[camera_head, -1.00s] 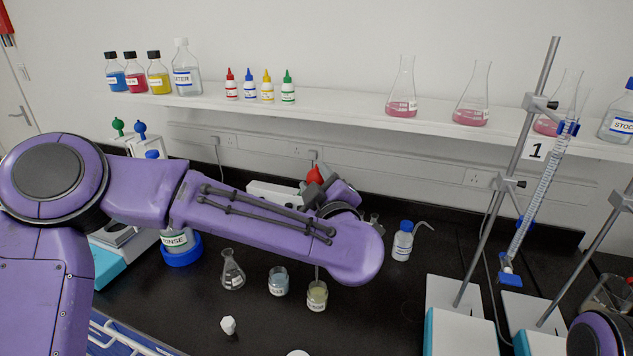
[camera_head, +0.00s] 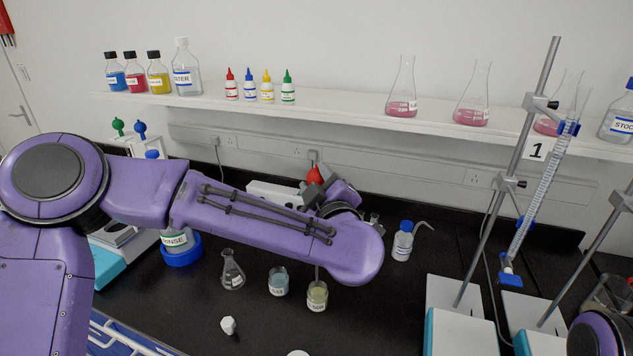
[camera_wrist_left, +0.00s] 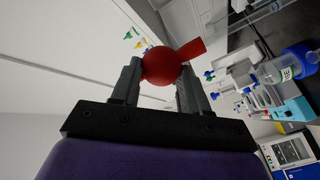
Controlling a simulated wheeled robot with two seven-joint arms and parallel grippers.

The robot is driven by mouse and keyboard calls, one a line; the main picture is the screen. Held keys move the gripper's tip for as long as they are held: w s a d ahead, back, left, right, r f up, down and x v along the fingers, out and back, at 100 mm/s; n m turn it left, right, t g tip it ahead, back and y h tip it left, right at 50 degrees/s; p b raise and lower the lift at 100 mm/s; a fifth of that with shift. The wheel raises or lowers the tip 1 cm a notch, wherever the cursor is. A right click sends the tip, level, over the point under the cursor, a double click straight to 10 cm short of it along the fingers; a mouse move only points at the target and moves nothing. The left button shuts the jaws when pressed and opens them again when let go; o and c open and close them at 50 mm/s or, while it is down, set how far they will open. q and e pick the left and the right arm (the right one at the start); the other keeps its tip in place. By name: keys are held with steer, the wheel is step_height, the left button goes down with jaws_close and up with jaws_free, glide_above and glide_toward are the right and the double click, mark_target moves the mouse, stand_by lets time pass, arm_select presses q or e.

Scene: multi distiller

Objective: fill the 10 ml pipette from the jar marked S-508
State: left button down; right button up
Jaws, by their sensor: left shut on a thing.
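My left gripper (camera_wrist_left: 162,72) is shut on a red pipette bulb (camera_wrist_left: 165,62). The bulb also shows in the head view (camera_head: 315,174), behind my left arm. A thin pipette stem (camera_head: 317,272) shows below the arm and runs down to a small jar with pale yellow liquid (camera_head: 317,298). Its tip seems to be in the jar; the liquid level in the pipette is hidden. The jar labels are too small to read. My right gripper is out of view.
A conical flask (camera_head: 232,272) and a white stopper (camera_head: 228,325) stand near the jars. A blue-capped wash bottle (camera_head: 402,241) stands to the right, then a burette stand (camera_head: 461,310). The rinse bottle (camera_head: 178,240) is at left. A shelf (camera_head: 340,112) crosses behind.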

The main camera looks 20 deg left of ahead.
arm_select(q)
step_height(320, 180, down, 7)
steer(key=b, duration=0.4)
stand_by(0.6)
steer(key=c, duration=1.8)
jaws_free()
steer(key=shift+o, duration=0.7)
steer(key=shift+o, duration=0.8)
steer(key=shift+o, duration=0.7)
